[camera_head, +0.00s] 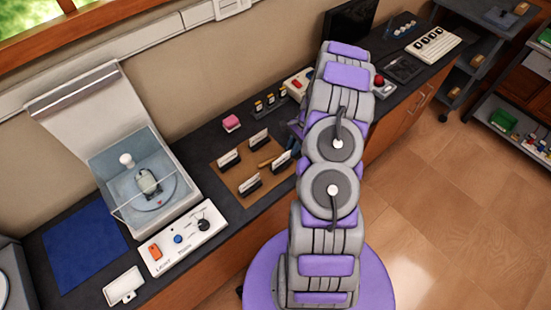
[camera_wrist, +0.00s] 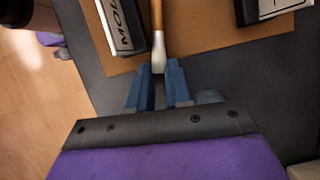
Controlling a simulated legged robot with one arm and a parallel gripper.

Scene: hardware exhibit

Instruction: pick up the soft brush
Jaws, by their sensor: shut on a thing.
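The soft brush has a wooden handle and a pale end; its pale end (camera_wrist: 158,52) shows in the wrist view between two labelled holders. In the head view its wooden handle (camera_head: 267,162) lies low over the brown mat (camera_head: 236,183). My gripper (camera_wrist: 159,76) has blue fingers, shut on the pale end of the brush at their tips. In the head view my arm hides most of the gripper. I cannot tell whether the brush is clear of the mat.
Several black-and-white labelled holders, one (camera_head: 258,138) at the back, stand around the brush on the mat. A pink block (camera_head: 231,123) sits behind. A glass-fronted case (camera_head: 142,185) and a control panel (camera_head: 182,240) are to the left. A red button (camera_head: 379,81) stands to the right.

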